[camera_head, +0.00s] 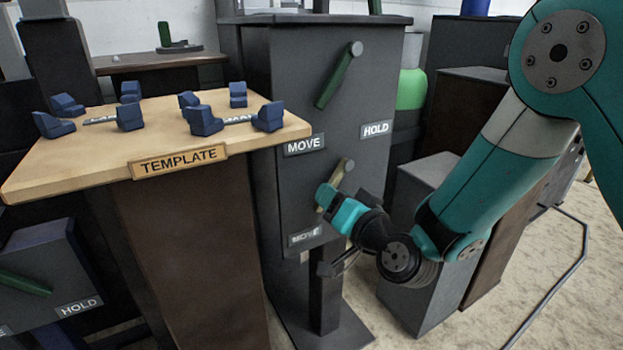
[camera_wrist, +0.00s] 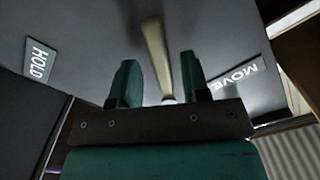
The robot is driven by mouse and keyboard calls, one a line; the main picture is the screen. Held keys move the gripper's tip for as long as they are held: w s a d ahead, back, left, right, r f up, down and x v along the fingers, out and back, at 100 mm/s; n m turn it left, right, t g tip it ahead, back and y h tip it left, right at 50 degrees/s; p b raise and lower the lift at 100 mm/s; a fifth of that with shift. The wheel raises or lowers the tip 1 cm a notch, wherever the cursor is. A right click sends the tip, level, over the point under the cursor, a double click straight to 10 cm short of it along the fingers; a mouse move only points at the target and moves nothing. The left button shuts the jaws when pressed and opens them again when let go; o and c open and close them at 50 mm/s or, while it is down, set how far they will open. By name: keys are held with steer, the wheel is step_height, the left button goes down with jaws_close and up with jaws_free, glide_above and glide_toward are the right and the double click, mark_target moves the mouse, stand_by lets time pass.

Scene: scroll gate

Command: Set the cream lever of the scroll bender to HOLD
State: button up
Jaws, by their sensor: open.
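The cream lever (camera_head: 337,176) is on the front of a dark grey cabinet, below a green lever. In the head view it slants from a round pivot down to the left, its lower end partly hidden by my gripper (camera_head: 336,205). In the wrist view the cream lever (camera_wrist: 156,55) stands between the two open teal fingers of my gripper (camera_wrist: 158,72), with a visible gap on each side. In that view the HOLD label (camera_wrist: 39,61) is to the left and the MOVE label (camera_wrist: 234,78) to the right. The lever lies between the labels, on neither.
The green lever (camera_head: 338,75) above has its own MOVE (camera_head: 304,145) and HOLD (camera_head: 376,130) labels. A wooden TEMPLATE table (camera_head: 85,165) with several blue blocks stands close on the left. A grey box (camera_head: 425,290) stands below my arm on the right.

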steer(key=shift+w+a, duration=0.25)
steer(key=shift+w, duration=0.2)
jaws_close()
steer(key=shift+f, duration=0.1)
